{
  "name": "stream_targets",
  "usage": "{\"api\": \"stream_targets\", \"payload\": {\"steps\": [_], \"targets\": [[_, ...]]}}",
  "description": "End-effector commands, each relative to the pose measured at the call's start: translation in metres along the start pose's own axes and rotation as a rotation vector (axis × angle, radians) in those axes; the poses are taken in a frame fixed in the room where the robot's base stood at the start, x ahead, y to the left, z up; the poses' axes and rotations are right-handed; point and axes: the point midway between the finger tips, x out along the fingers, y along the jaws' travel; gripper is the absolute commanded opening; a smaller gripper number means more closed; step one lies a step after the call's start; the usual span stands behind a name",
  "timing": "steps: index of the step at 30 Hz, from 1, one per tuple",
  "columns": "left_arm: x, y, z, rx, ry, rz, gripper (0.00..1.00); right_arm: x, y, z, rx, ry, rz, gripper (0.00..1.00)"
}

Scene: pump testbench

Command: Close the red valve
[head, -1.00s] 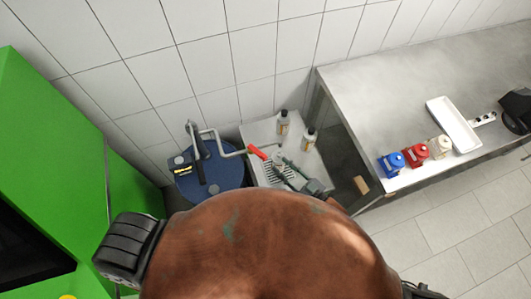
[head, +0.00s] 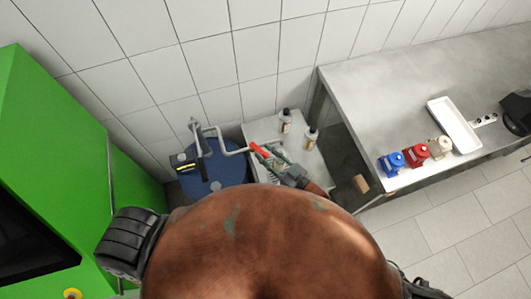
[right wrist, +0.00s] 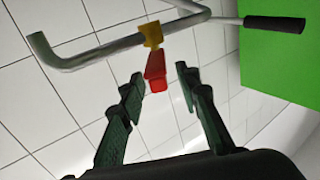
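The red valve's handle (head: 259,151) sits on a grey pipe beside the blue drum. In the right wrist view the red handle (right wrist: 156,72) hangs from a yellow fitting (right wrist: 151,36) on the metal pipe, angled away from the pipe's line. My right gripper (head: 277,161) is close to the handle, just to its lower right in the head view. In the right wrist view the right gripper (right wrist: 160,74) is open, and the handle's free end shows between its fingertips, with visible gaps on both sides. My left gripper is not in view.
The blue drum (head: 215,172) has a pump and pipes on top. Two bottles (head: 286,120) (head: 311,138) stand on the low grey stand. A green cabinet (head: 45,130) is at left. The right-hand bench holds blue, red and white items and a white tray (head: 453,125).

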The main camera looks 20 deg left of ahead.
Motion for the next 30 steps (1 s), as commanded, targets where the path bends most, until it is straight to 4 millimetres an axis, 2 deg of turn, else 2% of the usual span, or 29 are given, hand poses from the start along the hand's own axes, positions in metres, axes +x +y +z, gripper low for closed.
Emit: {"api": "stream_targets", "payload": {"steps": [2, 14, 30], "targets": [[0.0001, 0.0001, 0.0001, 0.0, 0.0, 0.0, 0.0, -0.0001, 0.0001, -0.0001, 0.0, 0.0, 0.0, 0.28], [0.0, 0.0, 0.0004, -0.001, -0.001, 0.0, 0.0, -0.0003, 0.0002, -0.0002, 0.0, 0.0, 0.0, 0.01], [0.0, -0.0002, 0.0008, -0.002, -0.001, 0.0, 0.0, -0.0001, -0.0003, -0.0001, 0.0, 0.0, 0.001, 0.0]]}}
